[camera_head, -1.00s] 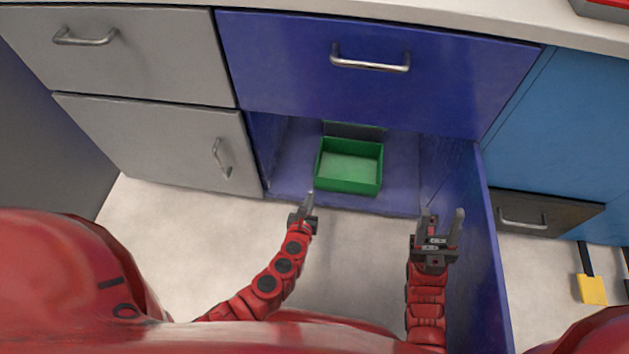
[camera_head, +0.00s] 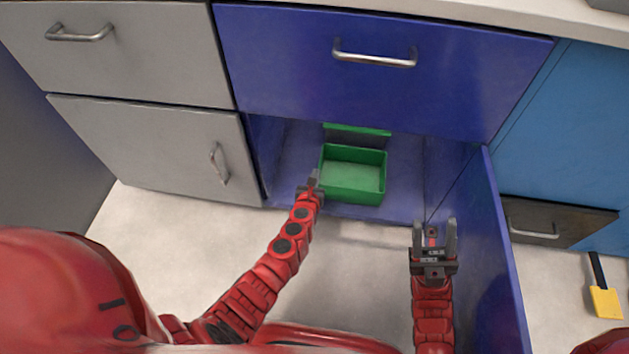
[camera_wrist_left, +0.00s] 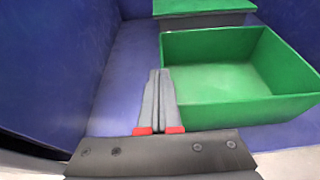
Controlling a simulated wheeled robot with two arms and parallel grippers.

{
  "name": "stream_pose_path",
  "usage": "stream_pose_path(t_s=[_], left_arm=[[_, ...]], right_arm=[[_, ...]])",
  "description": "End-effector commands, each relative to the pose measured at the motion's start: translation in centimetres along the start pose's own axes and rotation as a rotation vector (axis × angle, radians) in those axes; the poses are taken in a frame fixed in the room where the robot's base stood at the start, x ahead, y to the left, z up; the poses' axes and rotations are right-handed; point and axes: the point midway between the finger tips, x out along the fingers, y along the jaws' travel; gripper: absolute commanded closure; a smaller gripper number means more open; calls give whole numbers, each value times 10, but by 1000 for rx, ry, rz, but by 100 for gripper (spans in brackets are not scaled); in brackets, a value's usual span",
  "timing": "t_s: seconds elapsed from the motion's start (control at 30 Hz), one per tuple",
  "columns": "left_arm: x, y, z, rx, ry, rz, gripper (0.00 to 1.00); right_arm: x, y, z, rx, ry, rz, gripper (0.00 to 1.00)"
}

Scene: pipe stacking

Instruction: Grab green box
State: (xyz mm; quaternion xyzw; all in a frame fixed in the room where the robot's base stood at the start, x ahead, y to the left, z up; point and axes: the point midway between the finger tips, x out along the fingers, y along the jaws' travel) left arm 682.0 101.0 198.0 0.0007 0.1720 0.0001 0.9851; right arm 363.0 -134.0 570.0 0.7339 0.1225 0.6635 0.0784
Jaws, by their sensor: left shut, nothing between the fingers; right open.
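The green box (camera_head: 352,176) is an open tray on the floor of the blue cabinet, near its front edge. In the left wrist view the green box (camera_wrist_left: 226,78) fills the right side. My left gripper (camera_head: 314,178) is shut and empty at the box's left front side. In the left wrist view its closed fingers (camera_wrist_left: 159,90) overlap the box's left wall; I cannot tell if they touch it. My right gripper (camera_head: 436,232) is open and empty, in front of the cabinet beside the open door.
The blue door (camera_head: 492,240) stands open on the right. Behind the box is another green-topped item (camera_head: 358,131), also in the left wrist view (camera_wrist_left: 205,8). A blue drawer front (camera_head: 375,75) overhangs the opening. A yellow-ended object (camera_head: 606,301) lies far right.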

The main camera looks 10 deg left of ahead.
Motion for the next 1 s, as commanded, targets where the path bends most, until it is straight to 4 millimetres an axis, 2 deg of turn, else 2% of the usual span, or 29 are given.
stream_pose_path(t_s=[0.43,0.8,1.0], left_arm=[[-6,0,-9,-1,10,0,100],[-77,0,-36,2,15,-2,100],[-94,2,-43,-1,15,1,100]], right_arm=[[1,0,0,1,0,-1,54],[12,9,-4,-10,3,30,54],[12,10,-4,-12,4,36,54]])
